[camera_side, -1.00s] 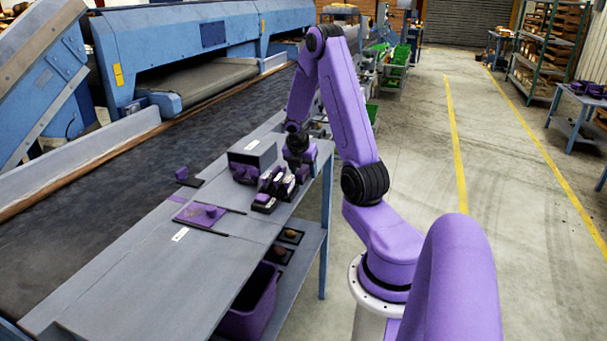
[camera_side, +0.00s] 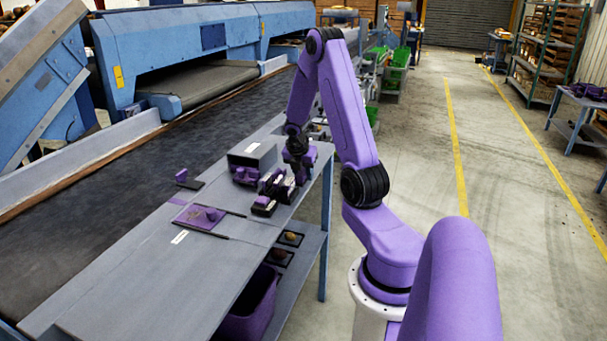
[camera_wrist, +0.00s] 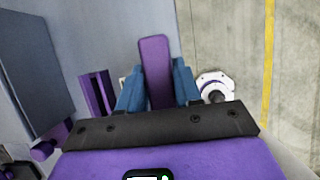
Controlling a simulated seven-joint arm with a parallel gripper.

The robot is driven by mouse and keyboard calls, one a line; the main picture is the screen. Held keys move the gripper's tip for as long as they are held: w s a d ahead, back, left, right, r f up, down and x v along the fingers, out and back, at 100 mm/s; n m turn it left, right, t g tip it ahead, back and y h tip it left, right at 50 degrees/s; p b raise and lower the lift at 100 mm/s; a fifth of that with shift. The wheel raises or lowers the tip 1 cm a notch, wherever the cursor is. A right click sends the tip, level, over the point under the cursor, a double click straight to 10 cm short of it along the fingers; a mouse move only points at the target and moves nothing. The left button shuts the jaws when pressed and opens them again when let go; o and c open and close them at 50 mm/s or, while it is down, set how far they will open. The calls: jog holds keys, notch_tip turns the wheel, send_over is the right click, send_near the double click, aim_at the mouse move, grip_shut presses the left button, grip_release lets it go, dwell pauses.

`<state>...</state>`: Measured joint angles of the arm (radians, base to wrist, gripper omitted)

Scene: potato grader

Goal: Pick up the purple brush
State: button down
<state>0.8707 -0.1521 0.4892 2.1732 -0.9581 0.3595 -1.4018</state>
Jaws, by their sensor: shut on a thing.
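A long purple piece, which looks like the purple brush (camera_wrist: 155,65), stands out between the fingers in the wrist view. My gripper (camera_wrist: 158,88) has a blue-grey finger on each side of it and is shut on it. In the side view, my gripper (camera_side: 298,176) is low at the right edge of the grey bench, beside a black and purple rack. The held piece is too small there to make out apart from the gripper. Its lower end is hidden behind the gripper's dark front edge in the wrist view.
The rack (camera_side: 274,187) stands close to my gripper on the left. An open grey box (camera_side: 252,157) with purple items is behind it. A purple mat (camera_side: 187,218) lies on the grey bench (camera_side: 150,275). A purple bin (camera_side: 248,305) is below. The bench's right edge is near.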

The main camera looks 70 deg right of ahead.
aim_at(303, 170)
jog(key=shift+r, duration=0.5)
notch_tip(303, 170, up, 2)
jog(key=shift+r, duration=0.15)
jog(key=s+a+r, duration=0.9)
jog(key=a+r, duration=0.1)
jog(key=shift+a, duration=0.4)
